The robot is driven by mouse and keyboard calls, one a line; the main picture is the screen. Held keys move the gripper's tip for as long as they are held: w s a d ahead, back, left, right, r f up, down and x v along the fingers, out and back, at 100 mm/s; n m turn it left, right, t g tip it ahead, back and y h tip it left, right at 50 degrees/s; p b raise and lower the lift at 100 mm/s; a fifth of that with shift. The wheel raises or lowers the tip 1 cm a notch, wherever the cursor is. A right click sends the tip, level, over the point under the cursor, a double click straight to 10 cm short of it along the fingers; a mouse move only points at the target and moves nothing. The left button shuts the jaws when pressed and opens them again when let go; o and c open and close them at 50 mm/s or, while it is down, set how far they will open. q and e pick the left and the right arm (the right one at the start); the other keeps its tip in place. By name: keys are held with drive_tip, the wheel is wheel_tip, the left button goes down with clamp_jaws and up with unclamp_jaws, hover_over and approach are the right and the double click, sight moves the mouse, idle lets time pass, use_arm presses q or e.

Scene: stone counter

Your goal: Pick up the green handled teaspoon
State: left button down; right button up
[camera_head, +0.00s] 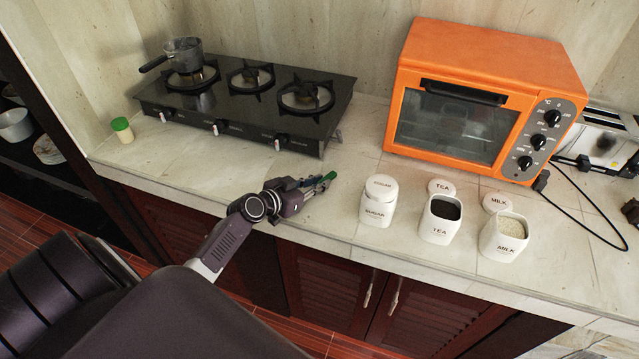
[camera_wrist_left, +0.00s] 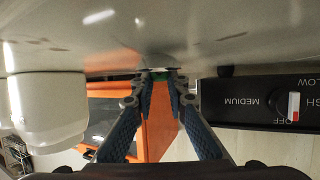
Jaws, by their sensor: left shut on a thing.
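My left gripper (camera_head: 320,183) reaches over the stone counter from the left, between the stove and the sugar jar. It is shut on the green handled teaspoon (camera_head: 330,175), whose green handle shows at the fingertips. In the left wrist view the gripper (camera_wrist_left: 158,78) has its blue-padded fingers converging on a small green piece of the handle, close to the counter surface. The teaspoon's metal part is mostly hidden, and I cannot tell whether it is clear of the counter. My right gripper is not in view.
A white sugar jar (camera_head: 379,203) stands lidded right of the gripper. Open tea (camera_head: 440,221) and milk (camera_head: 503,238) jars stand farther right, their lids behind them. A black gas stove (camera_head: 245,105) is behind left, and an orange oven (camera_head: 480,95) behind right. Counter between stove and oven is clear.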

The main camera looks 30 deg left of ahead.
use_arm(q)
wheel_tip(320, 180, up, 6)
drive_tip(key=shift+r+p, duration=0.1)
drive_tip(key=shift+p, duration=0.4)
wheel_tip(320, 180, up, 13)
drive_tip(key=b, duration=0.1)
drive_tip(key=w+f+b, duration=0.1)
drive_tip(key=w+f, duration=0.1)
drive_tip(key=f, duration=0.1)
drive_tip(key=w+f+b, duration=0.1)
drive_tip(key=w+f, duration=0.1)
drive_tip(key=f, duration=0.2)
drive_tip(key=w+f, duration=0.2)
drive_tip(key=f, duration=0.2)
drive_tip(key=shift+w+f+b, duration=0.2)
drive_tip(key=shift+w+b, duration=0.2)
wheel_tip(320, 180, down, 7)
drive_tip(key=b, duration=0.6)
drive_tip(key=shift+r, duration=0.1)
drive_tip(key=shift+s+f+b, duration=0.1)
drive_tip(key=shift+f+b, duration=0.5)
drive_tip(key=shift+f, duration=0.15)
